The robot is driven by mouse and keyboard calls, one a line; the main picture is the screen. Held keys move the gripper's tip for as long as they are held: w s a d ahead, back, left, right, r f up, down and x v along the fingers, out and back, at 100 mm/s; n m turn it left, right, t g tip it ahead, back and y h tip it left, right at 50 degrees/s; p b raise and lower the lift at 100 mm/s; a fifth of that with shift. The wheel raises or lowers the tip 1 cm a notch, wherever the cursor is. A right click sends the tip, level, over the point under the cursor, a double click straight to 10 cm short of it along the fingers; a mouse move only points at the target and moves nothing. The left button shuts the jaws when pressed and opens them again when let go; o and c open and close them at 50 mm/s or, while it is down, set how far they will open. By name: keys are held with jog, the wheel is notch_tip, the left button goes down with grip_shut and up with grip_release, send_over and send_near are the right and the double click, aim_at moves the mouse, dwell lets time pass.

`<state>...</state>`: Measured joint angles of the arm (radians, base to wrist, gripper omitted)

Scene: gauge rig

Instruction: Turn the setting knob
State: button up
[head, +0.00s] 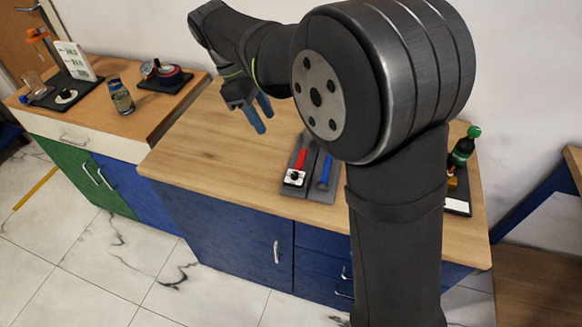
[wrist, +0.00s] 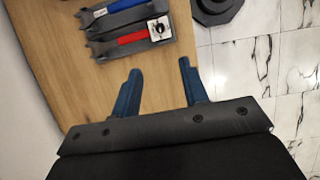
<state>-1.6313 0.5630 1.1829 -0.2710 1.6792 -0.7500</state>
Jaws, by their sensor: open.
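Two dark knobs show, and I cannot tell for certain which is the setting knob. One dark knob (head: 66,95) sits on a white disc on a black base on the left counter, in front of a white panel (head: 76,60) with green markings. A black knob on a white square plate (head: 294,177) lies on the wrench tray on the nearer counter; it also shows in the wrist view (wrist: 160,28). My gripper (head: 259,112) is open and empty above the nearer counter, left of the wrench tray. Its blue fingers (wrist: 159,70) are apart and touch nothing.
The wrench tray (head: 283,190) holds a red-handled and a blue-handled wrench. A can (head: 121,98) and a red round device (head: 169,75) stand on the left counter. A green-capped bottle (head: 462,150) stands at right, partly behind my arm. The nearer counter's left part is clear.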

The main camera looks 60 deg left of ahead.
aim_at(294, 174)
jog(key=x, duration=1.7)
jog(key=shift+w+d+f, duration=0.1)
jog(key=shift+w, duration=0.05)
jog(key=shift+c, duration=0.4)
grip_shut()
